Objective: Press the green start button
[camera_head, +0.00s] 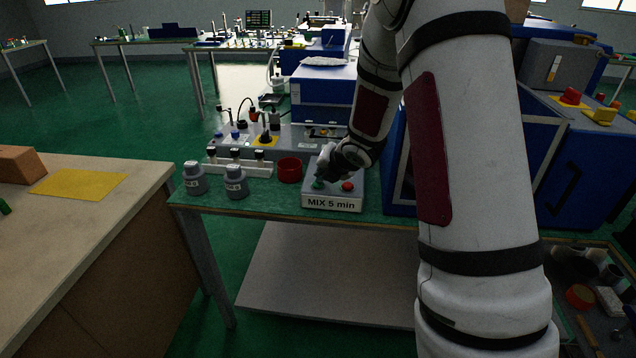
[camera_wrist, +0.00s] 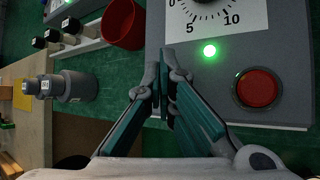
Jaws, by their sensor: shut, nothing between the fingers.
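The grey control box (camera_head: 333,202) labelled "MIX 5 min" stands at the front of the green bench. Its green button (camera_head: 318,184) shows as a small green patch at the left of its top. The red button (camera_head: 347,186) is to the right; it also shows in the wrist view (camera_wrist: 257,88). My gripper (camera_head: 322,176) points down at the green button's side of the box. In the wrist view, my gripper (camera_wrist: 163,80) is shut and empty, its fingertips left of the red button and hiding the green button. Contact cannot be told. A small green lamp (camera_wrist: 209,50) is lit.
A dial (camera_wrist: 207,8) sits above the lamp. A red cup (camera_head: 290,170) stands just left of the box. Two grey bottles (camera_head: 236,186) and a rack of vials (camera_head: 238,166) are further left. A blue machine (camera_head: 400,170) stands close on the right.

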